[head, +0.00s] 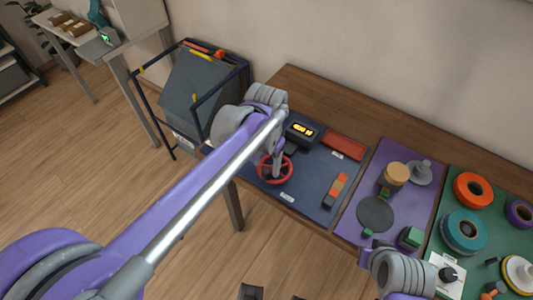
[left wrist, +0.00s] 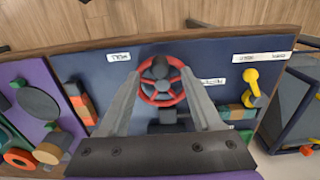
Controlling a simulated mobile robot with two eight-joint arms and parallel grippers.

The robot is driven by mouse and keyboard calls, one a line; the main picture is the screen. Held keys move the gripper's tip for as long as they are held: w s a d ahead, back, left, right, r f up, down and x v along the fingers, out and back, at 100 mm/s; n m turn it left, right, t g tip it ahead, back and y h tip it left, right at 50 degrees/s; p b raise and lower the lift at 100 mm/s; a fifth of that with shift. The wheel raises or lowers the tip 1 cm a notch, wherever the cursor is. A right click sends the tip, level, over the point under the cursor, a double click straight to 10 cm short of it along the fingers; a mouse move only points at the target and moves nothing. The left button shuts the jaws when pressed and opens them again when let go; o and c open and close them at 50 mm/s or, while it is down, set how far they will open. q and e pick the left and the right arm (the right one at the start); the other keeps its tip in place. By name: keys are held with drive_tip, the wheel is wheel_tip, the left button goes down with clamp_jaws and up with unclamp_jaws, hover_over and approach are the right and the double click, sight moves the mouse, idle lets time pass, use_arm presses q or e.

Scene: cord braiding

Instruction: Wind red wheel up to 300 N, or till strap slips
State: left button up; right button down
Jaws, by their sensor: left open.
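The red wheel (head: 275,169) stands on the dark blue mat near the table's front edge. My left gripper (head: 277,163) reaches down over it from above. In the left wrist view the wheel (left wrist: 143,92) shows its red rim, spokes and dark hub. The open fingers of my left gripper (left wrist: 161,76) lie on either side of it; I cannot tell whether they touch the rim. A dark box with a lit yellow display (head: 302,130) stands behind the wheel, its digits too small to read. I cannot make out the strap. My right gripper's fingers do not show.
A red tray (head: 344,146) and an orange-and-grey block piece (head: 336,189) lie on the mat. A purple mat (head: 357,192) and a green mat (head: 487,187) with tape rolls lie to the right. A dark-framed cart (head: 203,88) stands left of the table. My right arm shows at lower right.

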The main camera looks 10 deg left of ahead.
sight(266, 171)
use_arm(q)
drive_tip(key=shift+f, duration=2)
drive_tip(key=shift+c, duration=0.3)
clamp_jaws()
